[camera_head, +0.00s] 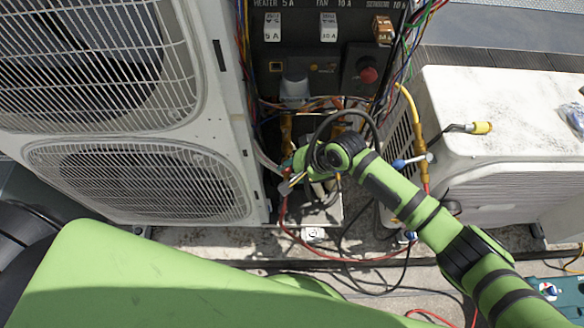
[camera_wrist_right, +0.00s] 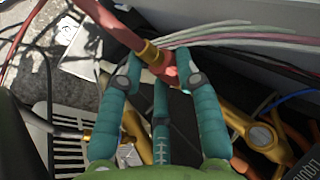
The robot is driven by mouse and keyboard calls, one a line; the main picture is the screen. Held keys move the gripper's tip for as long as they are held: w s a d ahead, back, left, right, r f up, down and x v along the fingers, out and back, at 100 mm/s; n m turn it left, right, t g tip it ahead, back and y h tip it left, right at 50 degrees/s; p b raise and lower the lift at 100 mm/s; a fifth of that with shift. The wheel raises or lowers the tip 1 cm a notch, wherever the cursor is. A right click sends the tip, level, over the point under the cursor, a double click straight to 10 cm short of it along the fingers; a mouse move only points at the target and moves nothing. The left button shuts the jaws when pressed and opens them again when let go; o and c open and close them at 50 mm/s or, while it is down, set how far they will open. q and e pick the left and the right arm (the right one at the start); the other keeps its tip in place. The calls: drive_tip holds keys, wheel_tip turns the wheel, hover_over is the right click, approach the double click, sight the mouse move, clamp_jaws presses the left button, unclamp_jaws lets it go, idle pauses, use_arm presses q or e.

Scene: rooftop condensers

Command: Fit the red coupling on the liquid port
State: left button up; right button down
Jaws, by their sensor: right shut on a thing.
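My right gripper (camera_head: 290,172) reaches in from the right, low in front of the open electrical bay. In the right wrist view the teal fingers of my right gripper (camera_wrist_right: 163,80) are closed around the red coupling (camera_wrist_right: 170,72). The coupling has a brass collar and joins a thick red hose (camera_wrist_right: 122,27) running up and left. Brass valve fittings (camera_wrist_right: 255,132) lie to the right of and below the fingers, apart from the coupling. My left gripper is out of view.
A large white condenser (camera_head: 215,150) stands at left, and a smaller white unit (camera_head: 490,110) at right with a yellow-capped hose end (camera_head: 481,128) on top. Loose cables and a thin red hose (camera_head: 285,215) hang around the bay. Bundled wires (camera_wrist_right: 230,35) pass close by the fingertips.

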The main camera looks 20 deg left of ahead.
drive_tip(key=shift+p, duration=0.3)
idle(0.7)
drive_tip(key=shift+w+a+b, duration=0.2)
drive_tip(key=shift+w+b, duration=0.25)
drive_tip(key=shift+w, duration=0.2)
drive_tip(key=shift+w+a+b, duration=0.2)
drive_tip(key=shift+w+b, duration=0.2)
drive_tip(key=shift+w, duration=0.25)
idle(1.6)
drive_tip(key=c, duration=0.8)
unclamp_jaws()
